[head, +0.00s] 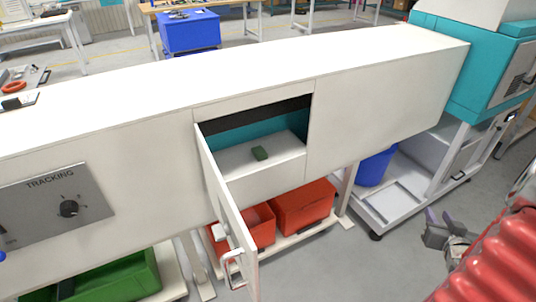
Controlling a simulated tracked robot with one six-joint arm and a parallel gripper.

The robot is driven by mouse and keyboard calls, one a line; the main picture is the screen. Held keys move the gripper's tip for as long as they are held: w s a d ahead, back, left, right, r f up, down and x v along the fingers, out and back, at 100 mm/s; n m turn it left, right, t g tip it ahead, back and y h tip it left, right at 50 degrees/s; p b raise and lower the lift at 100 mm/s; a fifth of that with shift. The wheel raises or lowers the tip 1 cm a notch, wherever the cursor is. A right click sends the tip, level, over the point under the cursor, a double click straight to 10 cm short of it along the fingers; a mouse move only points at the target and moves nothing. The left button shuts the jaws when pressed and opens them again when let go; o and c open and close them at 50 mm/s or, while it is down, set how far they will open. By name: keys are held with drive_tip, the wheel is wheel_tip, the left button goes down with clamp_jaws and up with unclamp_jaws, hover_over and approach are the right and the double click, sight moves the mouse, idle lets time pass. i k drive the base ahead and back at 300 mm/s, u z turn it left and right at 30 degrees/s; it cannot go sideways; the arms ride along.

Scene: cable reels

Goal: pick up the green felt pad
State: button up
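A small dark green pad (260,153) lies on the white floor of an open compartment (284,162) in the long white cabinet. Its door (226,207) is hinged at the left side of the opening and stands swung out toward me, with a handle on it. My gripper (432,228) is at the lower right, well apart from the pad and the cabinet. It is seen from the side and partly cut by the arm, so I cannot tell whether its fingers are apart.
The open door juts out in front of the compartment's left side. Red bins (305,206) and a green bin (115,278) stand below the cabinet. A blue bin (374,168) sits on a white wheeled frame (395,204) at the right. The floor between the door and my gripper is clear.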

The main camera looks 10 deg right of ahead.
sight(259, 152)
drive_tip(key=u, duration=0.25)
drive_tip(key=i, duration=0.4)
drive_tip(key=u, duration=1.25)
